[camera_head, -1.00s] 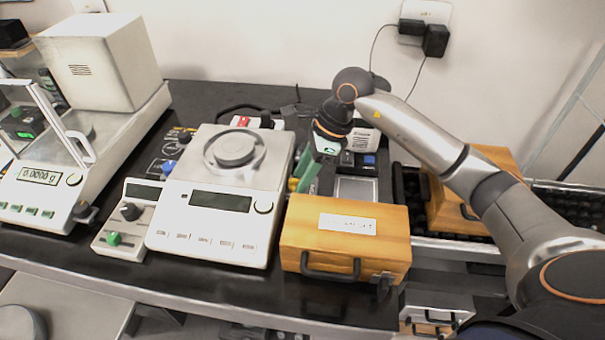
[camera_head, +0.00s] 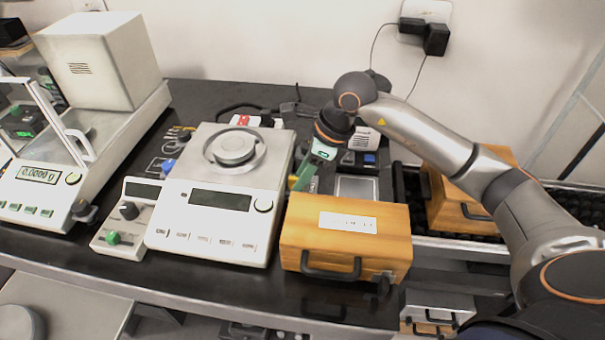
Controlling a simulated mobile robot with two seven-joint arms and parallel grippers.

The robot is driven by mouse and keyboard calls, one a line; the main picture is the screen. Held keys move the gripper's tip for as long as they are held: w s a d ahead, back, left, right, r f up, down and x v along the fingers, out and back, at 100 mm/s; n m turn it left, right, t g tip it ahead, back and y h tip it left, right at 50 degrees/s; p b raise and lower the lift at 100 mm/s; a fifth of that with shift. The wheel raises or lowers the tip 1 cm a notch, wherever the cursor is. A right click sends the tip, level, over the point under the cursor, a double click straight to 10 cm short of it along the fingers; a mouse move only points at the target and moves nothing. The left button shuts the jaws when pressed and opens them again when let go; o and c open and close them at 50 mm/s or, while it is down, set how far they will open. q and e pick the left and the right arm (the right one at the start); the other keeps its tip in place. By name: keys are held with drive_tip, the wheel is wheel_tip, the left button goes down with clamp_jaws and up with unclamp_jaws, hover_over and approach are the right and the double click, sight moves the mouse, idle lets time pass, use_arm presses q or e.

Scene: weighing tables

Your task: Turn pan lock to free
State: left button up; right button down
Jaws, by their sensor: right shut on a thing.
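My right gripper (camera_head: 312,164) reaches in from the right, behind the wooden case and beside the right edge of the middle balance. It is shut on a green piece (camera_head: 302,178); the fingertips are small and the exact contact is hard to see. The middle balance (camera_head: 215,222) has a dark display and a bare round metal pan (camera_head: 233,148). A small control box (camera_head: 135,215) left of it carries a black knob (camera_head: 129,210) and a green knob (camera_head: 113,238). A blue knob (camera_head: 168,166) stands behind the box. I cannot tell which part is the pan lock. My left gripper is out of view.
A wooden case (camera_head: 345,250) with a black handle stands right of the balance at the table's front. An enclosed balance (camera_head: 40,195) reading 0.0000 g is at the left. Cables lie at the back. A dark front strip of the table (camera_head: 200,282) is clear.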

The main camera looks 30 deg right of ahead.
drive_tip(key=shift+c, duration=2.2)
unclamp_jaws()
drive_tip(key=shift+r, duration=0.1)
drive_tip(key=v, duration=1.2)
drive_tip(key=shift+d+p, duration=0.15)
drive_tip(key=shift+p, duration=0.2)
drive_tip(key=shift+r, duration=0.1)
